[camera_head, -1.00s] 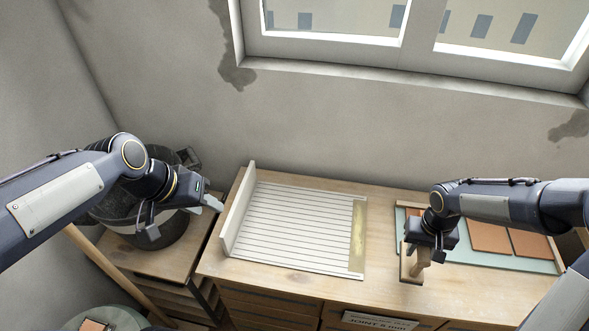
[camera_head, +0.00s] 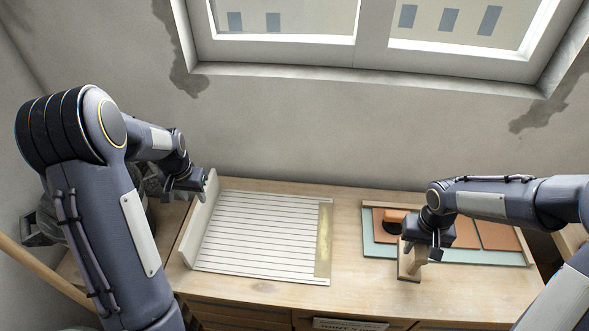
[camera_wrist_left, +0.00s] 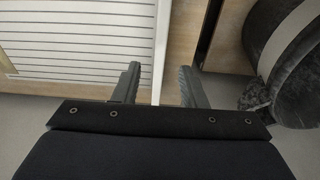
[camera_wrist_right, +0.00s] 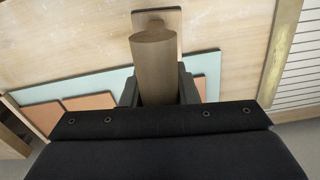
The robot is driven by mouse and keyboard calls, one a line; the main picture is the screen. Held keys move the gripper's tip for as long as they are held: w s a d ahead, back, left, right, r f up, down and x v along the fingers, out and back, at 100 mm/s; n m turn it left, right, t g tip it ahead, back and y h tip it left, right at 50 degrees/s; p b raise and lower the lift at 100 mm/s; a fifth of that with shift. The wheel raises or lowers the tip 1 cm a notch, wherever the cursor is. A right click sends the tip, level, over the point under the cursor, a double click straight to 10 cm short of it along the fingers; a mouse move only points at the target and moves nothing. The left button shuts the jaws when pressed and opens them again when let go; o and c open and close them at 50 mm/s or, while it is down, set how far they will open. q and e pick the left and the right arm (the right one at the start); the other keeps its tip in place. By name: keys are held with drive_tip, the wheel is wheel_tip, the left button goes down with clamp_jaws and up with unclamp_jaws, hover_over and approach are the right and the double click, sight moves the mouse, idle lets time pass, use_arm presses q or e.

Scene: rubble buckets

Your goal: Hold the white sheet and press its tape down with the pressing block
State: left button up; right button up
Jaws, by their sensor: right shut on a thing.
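The white lined sheet (camera_head: 255,235) lies flat on the wooden bench, with a brass-coloured tape strip (camera_head: 324,240) along its right edge. My left gripper (camera_wrist_left: 160,72) is open, at the sheet's left side near the upright white board (camera_head: 199,220). In the left wrist view that board's edge (camera_wrist_left: 161,45) runs between the finger directions; I cannot tell whether they touch it. My right gripper (camera_head: 430,246) is shut on the wooden handle (camera_wrist_right: 155,65) of the pressing block (camera_head: 407,262), right of the tape. The block's flat base shows beyond the handle; contact with the bench is unclear.
A teal board (camera_head: 376,250) with orange-brown tiles (camera_head: 498,236) lies behind my right gripper. A dark thing with an orange top (camera_head: 393,220) stands there. A dark bucket (camera_wrist_left: 295,60) is left of the bench. Bare bench (camera_head: 345,215) lies between tape and block.

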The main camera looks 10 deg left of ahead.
sight(198, 205)
use_arm(q)
drive_tip(key=f, duration=0.5)
drive_tip(key=w+f, duration=0.1)
drive_tip(key=f, duration=0.2)
drive_tip(key=shift+p, duration=0.3)
clamp_jaws()
idle(0.9)
